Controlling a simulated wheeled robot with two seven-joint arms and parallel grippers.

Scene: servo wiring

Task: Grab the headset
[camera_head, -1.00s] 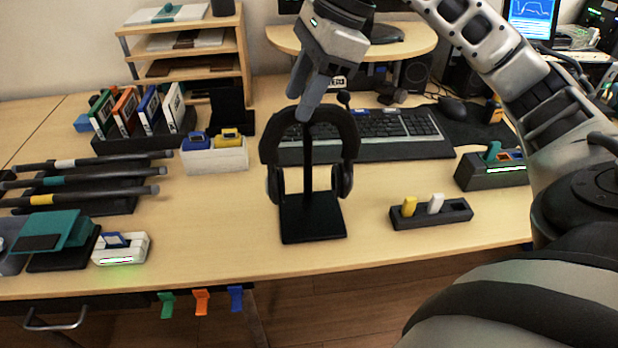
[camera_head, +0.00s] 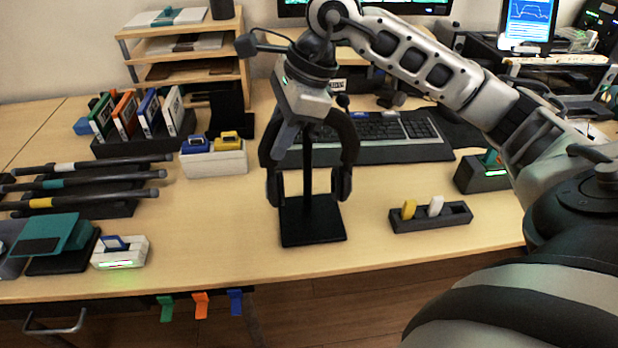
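The black headset (camera_head: 349,150) hangs on a black stand (camera_head: 312,222) with a square base, in the middle of the desk. Its two ear cups hang either side of the post. My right gripper (camera_head: 284,142) comes down from above in front of the headset's top left part and hides some of the headband. Its fingers overlap the band in the view; I cannot tell whether they touch or grip it. My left gripper is not in view.
A keyboard (camera_head: 385,140) lies behind the stand. A dark tray (camera_head: 430,218) with yellow and white pieces is to the right. A white box (camera_head: 214,160) and several black rods (camera_head: 90,183) are to the left. The desk in front is clear.

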